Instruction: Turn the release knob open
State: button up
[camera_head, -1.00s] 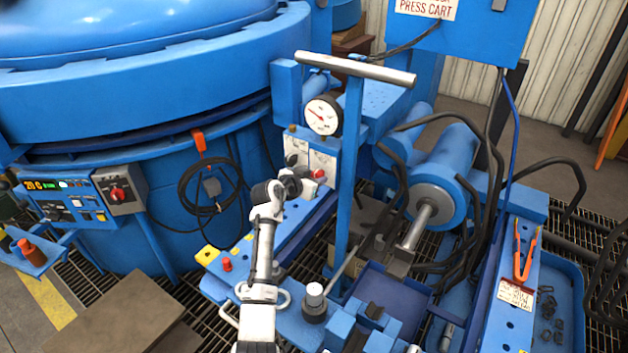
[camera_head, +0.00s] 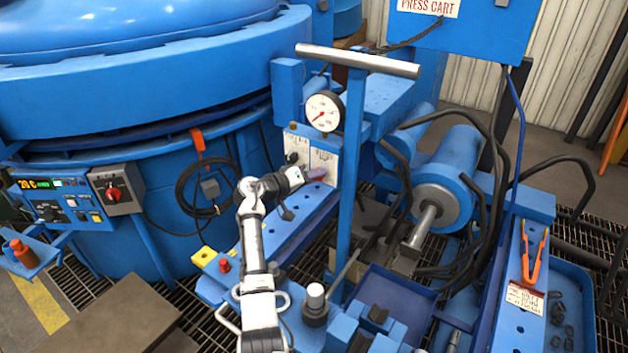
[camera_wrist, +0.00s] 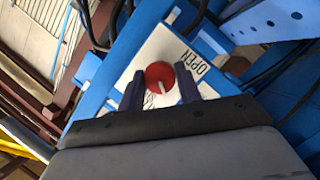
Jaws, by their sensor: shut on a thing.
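The red release knob (camera_wrist: 160,72) sits on a white plate (camera_wrist: 158,45) in the wrist view. It has a pale pointer mark, which points toward the lower edge of the picture. The word OPEN (camera_wrist: 195,62) is printed to the right of the knob. My gripper (camera_wrist: 160,88) is shut on the knob, one dark finger on each side.
A round pressure gauge (camera_head: 324,111) is just above the plate. A blue upright with a grey T-bar (camera_head: 357,61) stands close to the right of my gripper. A black cable coil (camera_head: 205,188) hangs on the furnace at left. A small red button (camera_head: 224,266) is on the cart's near end.

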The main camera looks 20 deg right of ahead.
jog(key=n+h+b, duration=0.1)
jog(key=n+h, duration=0.1)
jog(key=n, duration=0.2)
dwell(0.6)
jog(key=o, duration=1)
jog(key=shift+f, duration=0.1)
jog(key=shift+a, duration=0.15)
jog(key=b+v, duration=0.2)
jog(key=v, duration=1.1)
jog(key=shift+a, duration=0.35)
